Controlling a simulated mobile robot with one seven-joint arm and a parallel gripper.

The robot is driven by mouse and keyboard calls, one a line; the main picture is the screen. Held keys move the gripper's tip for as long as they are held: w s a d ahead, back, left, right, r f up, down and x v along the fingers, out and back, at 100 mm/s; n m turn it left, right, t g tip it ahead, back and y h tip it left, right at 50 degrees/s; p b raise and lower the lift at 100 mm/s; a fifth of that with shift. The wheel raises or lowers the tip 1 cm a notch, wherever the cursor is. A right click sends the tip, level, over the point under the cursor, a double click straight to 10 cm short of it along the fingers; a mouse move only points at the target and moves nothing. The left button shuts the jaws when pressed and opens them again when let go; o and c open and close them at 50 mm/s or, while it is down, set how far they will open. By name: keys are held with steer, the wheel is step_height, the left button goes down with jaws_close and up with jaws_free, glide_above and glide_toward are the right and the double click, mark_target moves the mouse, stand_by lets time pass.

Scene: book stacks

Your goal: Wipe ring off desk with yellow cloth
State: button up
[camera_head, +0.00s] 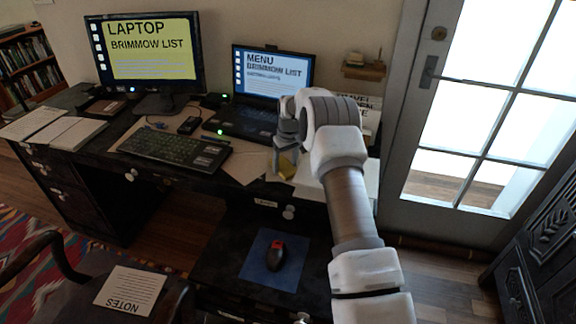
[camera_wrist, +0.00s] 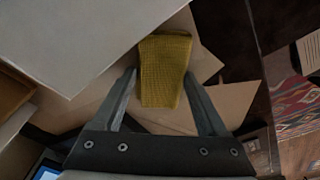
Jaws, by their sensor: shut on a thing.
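The yellow cloth (camera_head: 287,168) is at the front right part of the dark desk (camera_head: 228,183), beside brown paper. In the wrist view the cloth (camera_wrist: 166,68) is folded, ribbed and mustard yellow, and sits between the two fingers of my gripper (camera_wrist: 160,76). My gripper (camera_head: 283,160) is shut on the cloth, low over the desk. Whether the cloth touches the surface is hard to tell. I cannot make out a ring on the desk in either view; my arm and the cloth hide part of the surface.
A white slab-like thing (camera_wrist: 85,35) lies close left of the cloth in the wrist view. A laptop (camera_head: 245,122), keyboard (camera_head: 172,150) and monitor (camera_head: 148,50) stand left of my gripper.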

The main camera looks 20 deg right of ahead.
mark_target(256, 164)
steer(key=shift+w+a+f+b, duration=0.15)
steer(key=shift+w+a, duration=0.55)
steer(key=shift+a, duration=0.35)
steer(key=shift+w+a+r+b, duration=0.1)
steer(key=shift+w+a, duration=0.6)
steer(key=shift+a, duration=0.4)
steer(key=shift+w+a+f+b, duration=0.15)
steer(key=shift+w+a, duration=0.55)
steer(key=shift+a, duration=0.35)
steer(key=shift+w+a+r, duration=0.15)
steer(key=shift+w+a, duration=0.25)
steer(key=shift+a, duration=0.15)
steer(key=shift+w+a+r, duration=0.1)
steer(key=shift+w+a, duration=0.25)
steer(key=shift+a, duration=0.2)
steer(key=shift+s+d+f+b, duration=0.1)
steer(key=shift+s+d+b, duration=0.05)
steer(key=shift+s+d, duration=1.2)
steer(key=shift+s+d+f+b, duration=0.15)
steer(key=shift+s+d, duration=0.7)
steer(key=shift+d, duration=1.05)
steer(key=shift+s+d+f+b, duration=0.1)
steer(key=shift+s+d+b, duration=0.1)
steer(key=shift+s+d, duration=1.15)
steer(key=shift+w+d, duration=0.25)
steer(key=shift+r, duration=0.1)
steer(key=shift+w+a+r+p, duration=0.1)
steer(key=shift+r+p, duration=1.6)
steer(key=shift+r, duration=1.4)
